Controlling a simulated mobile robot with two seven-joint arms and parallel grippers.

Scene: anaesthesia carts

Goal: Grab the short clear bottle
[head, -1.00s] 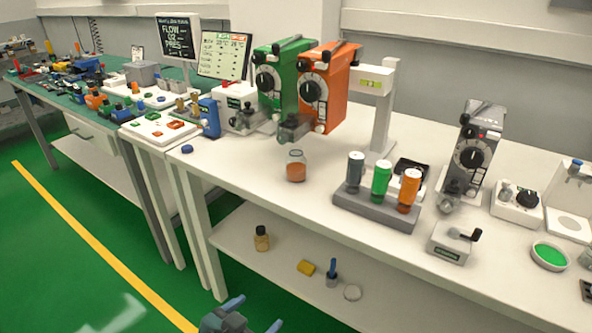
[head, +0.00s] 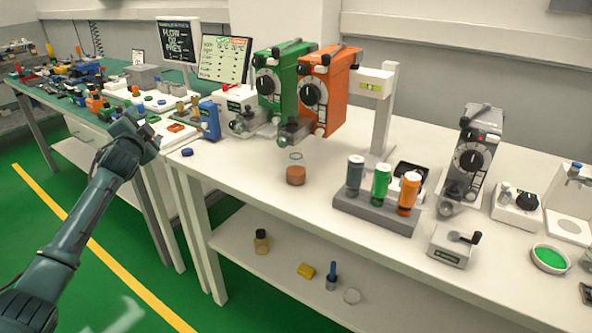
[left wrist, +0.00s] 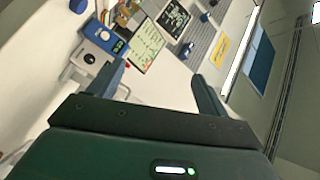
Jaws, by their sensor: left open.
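The short clear bottle (head: 296,174) stands upright on the white bench near its front edge, with orange contents in its lower part. Its upper part is see-through and only the rim shows clearly. My left gripper (head: 152,137) is up at the left, over the front of the bench's left part, well apart from the bottle. In the left wrist view its two fingers (left wrist: 158,80) are spread with nothing between them. I cannot make out the bottle in that view. My right gripper is in neither view.
Orange (head: 318,95) and green (head: 272,88) vaporizers stand behind the bottle. A grey rack (head: 375,209) with three capped cylinders is to its right. A blue cap (head: 187,152) lies left, near the edge. A lower shelf (head: 285,285) holds small items. The bench around the bottle is clear.

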